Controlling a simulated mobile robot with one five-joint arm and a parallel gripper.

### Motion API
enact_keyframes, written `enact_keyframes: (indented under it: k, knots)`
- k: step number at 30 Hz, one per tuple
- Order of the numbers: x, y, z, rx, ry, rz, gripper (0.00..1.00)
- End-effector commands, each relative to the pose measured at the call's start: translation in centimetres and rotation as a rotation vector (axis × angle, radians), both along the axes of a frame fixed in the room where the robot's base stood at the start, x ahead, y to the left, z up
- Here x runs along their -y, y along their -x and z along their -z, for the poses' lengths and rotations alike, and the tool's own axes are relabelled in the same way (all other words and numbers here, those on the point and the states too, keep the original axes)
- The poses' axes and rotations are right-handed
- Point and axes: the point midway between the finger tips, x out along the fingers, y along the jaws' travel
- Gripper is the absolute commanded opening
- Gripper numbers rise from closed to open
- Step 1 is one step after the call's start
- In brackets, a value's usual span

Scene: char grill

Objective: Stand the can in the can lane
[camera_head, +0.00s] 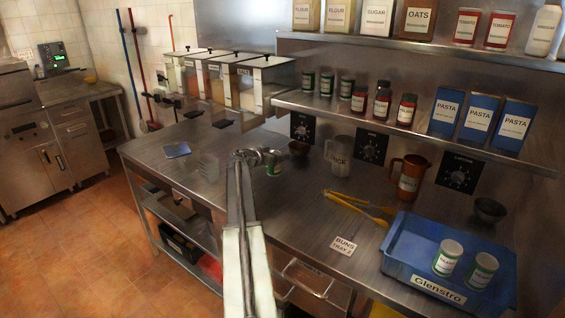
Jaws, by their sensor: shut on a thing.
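My gripper (268,156) is at the end of my arm, over the middle of the steel counter.
A blue tray (396,254) with two cans (447,257) is at right. Yellow tongs (357,206), a clear jug (338,157), a brown jug (408,177) and a buns card (344,245) are on the counter. Sauce bottles (382,101) and blue pasta boxes (480,118) fill the shelf rightward.

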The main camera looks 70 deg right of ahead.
Motion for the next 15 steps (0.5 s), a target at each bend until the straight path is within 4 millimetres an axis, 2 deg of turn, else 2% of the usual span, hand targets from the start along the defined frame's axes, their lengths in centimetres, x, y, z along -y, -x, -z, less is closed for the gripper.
enact_keyframes:
  k: [1, 3, 10, 13, 15]
  knots:
    - [1.4, -0.2, 0.2, 0.0, 0.0, 0.001, 0.0]
    - [2.4, -0.1, 0.3, 0.0, 0.0, 0.001, 0.0]
    - [3.1, 0.0, 0.3, 0.0, 0.001, 0.0, 0.0]
    - [4.4, 0.0, 0.4, -0.001, 0.001, 0.001, 0.0]
    - [4.2, 0.0, 2.4, 0.0, 0.001, 0.0, 0.0]
